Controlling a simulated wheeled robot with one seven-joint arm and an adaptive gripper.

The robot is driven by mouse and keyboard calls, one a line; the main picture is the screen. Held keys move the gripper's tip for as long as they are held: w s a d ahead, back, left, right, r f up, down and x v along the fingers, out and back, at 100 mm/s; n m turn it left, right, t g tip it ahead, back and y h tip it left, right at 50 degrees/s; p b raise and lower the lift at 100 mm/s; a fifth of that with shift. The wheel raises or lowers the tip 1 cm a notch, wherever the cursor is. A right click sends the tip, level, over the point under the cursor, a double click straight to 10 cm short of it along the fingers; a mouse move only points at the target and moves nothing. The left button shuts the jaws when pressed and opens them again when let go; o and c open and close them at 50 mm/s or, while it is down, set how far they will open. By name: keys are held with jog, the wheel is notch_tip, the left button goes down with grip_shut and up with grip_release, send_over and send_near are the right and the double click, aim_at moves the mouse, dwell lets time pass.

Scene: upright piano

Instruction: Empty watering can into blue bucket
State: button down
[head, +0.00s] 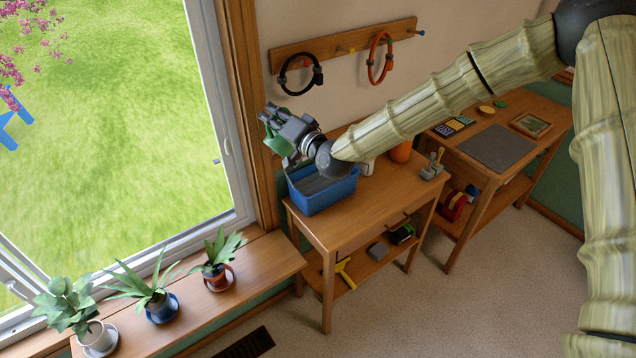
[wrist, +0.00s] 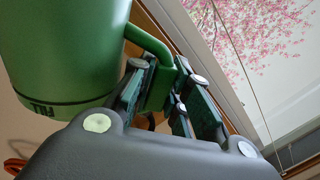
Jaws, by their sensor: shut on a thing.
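The green watering can (wrist: 62,50) fills the upper left of the wrist view. My gripper (wrist: 172,92) is shut on the can's handle. In the head view the can (head: 279,143) is a small green patch, mostly hidden behind my gripper (head: 272,118). The gripper is above the left back part of the blue bucket (head: 322,197), a rectangular open container on the wooden table. My wrist covers part of the bucket's opening. I cannot see any water or tell how far the can is tilted.
The bucket stands at the left end of a wooden table (head: 345,230). An orange round object (head: 401,152) and a grey tool (head: 433,166) are to its right. A peg rail (head: 345,45) with two rings hangs behind. A window and several potted plants (head: 152,295) are at left.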

jog(key=shift+w+r, duration=0.1)
jog(key=shift+r, duration=0.1)
jog(key=shift+w+d+r+m, duration=0.3)
jog(key=shift+d+r+m, duration=0.1)
jog(key=shift+d+r, duration=0.1)
dwell(0.4)
jog(key=shift+w+d+r+m, duration=0.4)
jog(key=shift+r, duration=0.05)
jog(key=shift+w+d+r+m+b, duration=0.3)
jog(key=shift+w+d+r+m, duration=0.1)
jog(key=shift+d+r+m, duration=0.1)
jog(key=shift+a, duration=0.1)
jog(key=shift+f+b, duration=0.1)
jog(key=shift+b, duration=0.2)
dwell(0.7)
